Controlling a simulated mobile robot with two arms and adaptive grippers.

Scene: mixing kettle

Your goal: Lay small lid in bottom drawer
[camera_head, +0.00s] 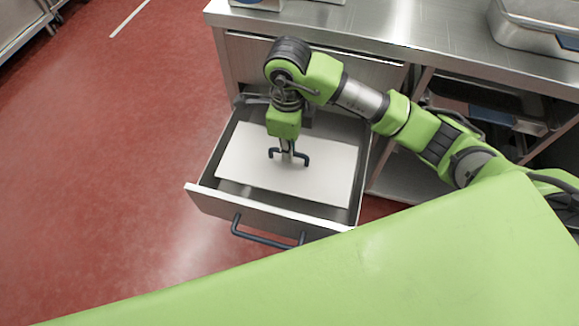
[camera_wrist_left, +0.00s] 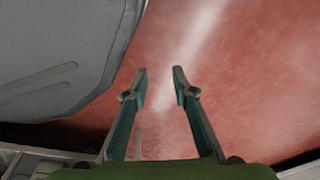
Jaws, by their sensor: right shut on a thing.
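The small lid, a pale rectangular plate (camera_head: 250,160) with a dark handle on top, is inside the open bottom drawer (camera_head: 265,213). It lies roughly level within the drawer walls; whether it touches the drawer floor cannot be told from above. My right gripper (camera_head: 288,154) points down over the lid's middle and is shut on its handle. My left gripper (camera_wrist_left: 160,80) shows only in the left wrist view, its two fingers apart with nothing between them, above the red floor.
A closed upper drawer (camera_head: 345,70) sits above the open one, under a steel counter (camera_head: 400,28). A metal container (camera_head: 535,28) stands on the counter at right. Red floor (camera_head: 110,160) is clear at left. A large grey surface (camera_wrist_left: 65,55) is close beside my left gripper.

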